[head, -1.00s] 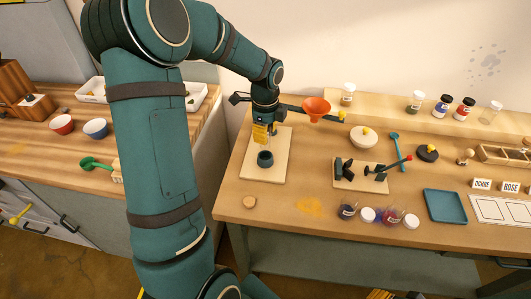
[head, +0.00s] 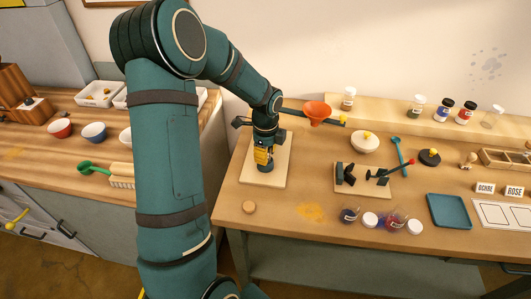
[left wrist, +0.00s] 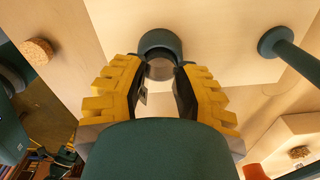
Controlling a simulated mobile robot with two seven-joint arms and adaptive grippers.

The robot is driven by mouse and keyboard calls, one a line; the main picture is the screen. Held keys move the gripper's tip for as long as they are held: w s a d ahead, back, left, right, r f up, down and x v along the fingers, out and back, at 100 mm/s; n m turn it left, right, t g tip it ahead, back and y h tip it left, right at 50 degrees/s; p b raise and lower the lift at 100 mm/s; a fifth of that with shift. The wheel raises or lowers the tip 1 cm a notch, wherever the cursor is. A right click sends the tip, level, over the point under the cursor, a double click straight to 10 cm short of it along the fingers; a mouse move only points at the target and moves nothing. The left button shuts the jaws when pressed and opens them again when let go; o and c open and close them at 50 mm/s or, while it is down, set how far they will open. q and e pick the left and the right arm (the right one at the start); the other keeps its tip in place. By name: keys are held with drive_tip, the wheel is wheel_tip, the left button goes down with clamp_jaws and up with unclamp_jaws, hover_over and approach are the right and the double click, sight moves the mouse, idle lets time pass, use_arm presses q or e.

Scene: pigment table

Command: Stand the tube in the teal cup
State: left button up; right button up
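My left gripper (head: 264,160) points down at the teal cup (head: 265,167), which stands on a pale board and is mostly hidden behind the gripper in the head view. In the left wrist view the cup (left wrist: 160,40) is right beyond the fingertips (left wrist: 163,72). The yellow fingers are close together on a clear, greyish tube (left wrist: 160,70), its lower end at the cup's mouth. How deep it reaches is hard to tell. My right gripper is in neither view.
The pale board (head: 284,150) bears the cup. An orange funnel (head: 317,110) is held on an arm beside my gripper. A cork disc (head: 249,207) lies in front. A board with black holders (head: 362,178), jars (head: 349,215) and a teal tray (head: 448,210) are to the right.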

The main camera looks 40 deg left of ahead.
use_arm(q)
drive_tip(key=shift+o, duration=1.4)
wheel_tip(320, 180, up, 12)
drive_tip(key=p, duration=0.2)
drive_tip(key=shift+r+p, duration=0.15)
drive_tip(key=shift+p, duration=0.15)
drive_tip(key=shift+r, duration=0.1)
